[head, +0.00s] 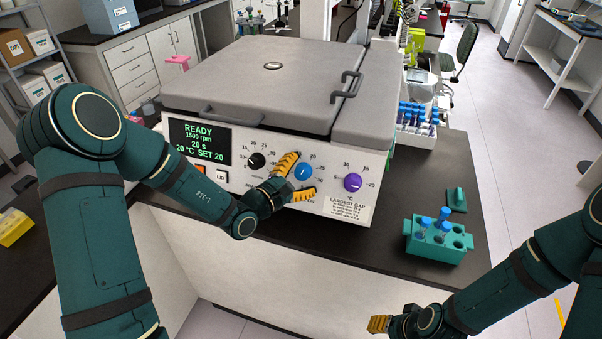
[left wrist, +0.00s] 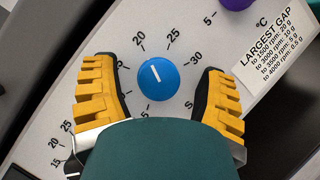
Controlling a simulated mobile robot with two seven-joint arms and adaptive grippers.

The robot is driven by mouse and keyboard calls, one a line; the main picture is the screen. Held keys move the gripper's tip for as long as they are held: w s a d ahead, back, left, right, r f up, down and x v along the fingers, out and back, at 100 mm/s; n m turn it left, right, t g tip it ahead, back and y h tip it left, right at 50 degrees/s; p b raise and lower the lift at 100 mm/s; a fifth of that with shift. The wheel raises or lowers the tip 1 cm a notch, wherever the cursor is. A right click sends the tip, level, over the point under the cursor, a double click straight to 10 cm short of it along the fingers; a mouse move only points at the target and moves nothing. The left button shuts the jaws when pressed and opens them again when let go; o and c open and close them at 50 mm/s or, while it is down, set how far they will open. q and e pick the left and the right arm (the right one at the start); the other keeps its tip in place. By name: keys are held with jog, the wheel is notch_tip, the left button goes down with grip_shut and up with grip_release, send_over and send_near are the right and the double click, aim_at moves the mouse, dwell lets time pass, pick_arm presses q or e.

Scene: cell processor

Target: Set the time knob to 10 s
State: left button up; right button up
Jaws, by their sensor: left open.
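The time knob (head: 303,172) is the blue middle one of three on the centrifuge's white front panel. In the left wrist view the blue knob (left wrist: 158,78) has a white line pointing up and slightly left, towards the 20 mark; an "s" is printed below right. The display (head: 200,142) reads READY, 1500 rpm, 20 s, 20 °C SET 20. My left gripper (head: 296,179) is open, its yellow fingers on either side of the knob with gaps visible in the wrist view. My right gripper (head: 378,324) is low at the bottom edge, partly seen; its opening is unclear.
A black knob (head: 256,160) is left of the blue one and a purple knob (head: 352,182) right of it. A teal tube rack (head: 438,246) with blue-capped tubes stands on the dark bench at right. The grey lid (head: 275,85) is closed.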

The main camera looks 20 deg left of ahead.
pick_arm(q)
jog(key=c, duration=1.2)
